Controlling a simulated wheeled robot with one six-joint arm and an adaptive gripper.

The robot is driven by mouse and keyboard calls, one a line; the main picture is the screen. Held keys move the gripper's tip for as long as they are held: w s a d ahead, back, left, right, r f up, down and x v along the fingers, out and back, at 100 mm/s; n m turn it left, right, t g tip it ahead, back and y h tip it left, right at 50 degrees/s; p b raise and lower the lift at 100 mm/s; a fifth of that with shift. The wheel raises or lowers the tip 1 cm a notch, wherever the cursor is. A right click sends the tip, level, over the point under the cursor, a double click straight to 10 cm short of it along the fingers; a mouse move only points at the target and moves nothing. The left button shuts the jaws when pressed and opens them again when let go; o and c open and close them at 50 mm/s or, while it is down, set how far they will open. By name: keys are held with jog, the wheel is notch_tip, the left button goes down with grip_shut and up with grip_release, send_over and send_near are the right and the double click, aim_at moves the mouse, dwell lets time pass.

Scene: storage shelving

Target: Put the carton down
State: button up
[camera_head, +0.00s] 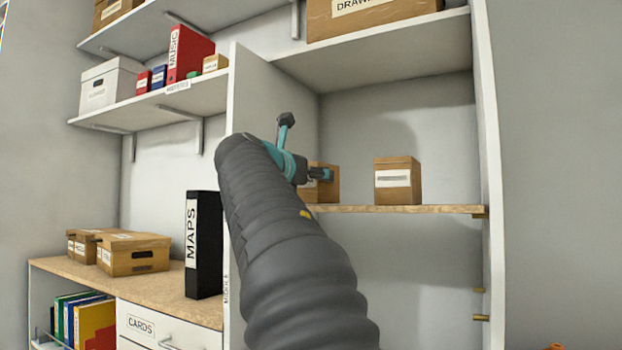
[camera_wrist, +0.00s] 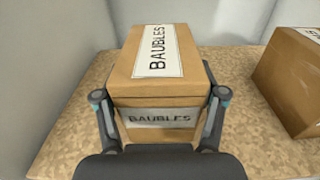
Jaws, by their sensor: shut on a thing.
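A brown carton labelled BAUBLES (camera_wrist: 163,84) is between the two fingers of my gripper (camera_wrist: 160,112) in the wrist view. The fingers press on its left and right sides near the front. The carton is upright over the wooden shelf board (camera_wrist: 75,128); I cannot tell whether its base touches the board. In the head view, the carton (camera_head: 331,190) shows partly behind my gripper (camera_head: 322,174), at the left end of the shelf board (camera_head: 450,209).
A second brown carton (camera_head: 397,182) stands to the right on the same board, with a gap between them. White side panels (camera_head: 275,105) bound the bay. A black MAPS binder (camera_head: 204,245) and brown boxes (camera_head: 133,252) stand on the lower counter at left.

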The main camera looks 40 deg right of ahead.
jog(key=shift+f, duration=0.1)
jog(key=o, duration=1.7)
jog(key=shift+o, duration=0.2)
jog(key=shift+a, duration=0.15)
jog(key=v, duration=1.1)
jog(key=shift+s+a+b, duration=0.25)
jog(key=shift+a+b, duration=0.1)
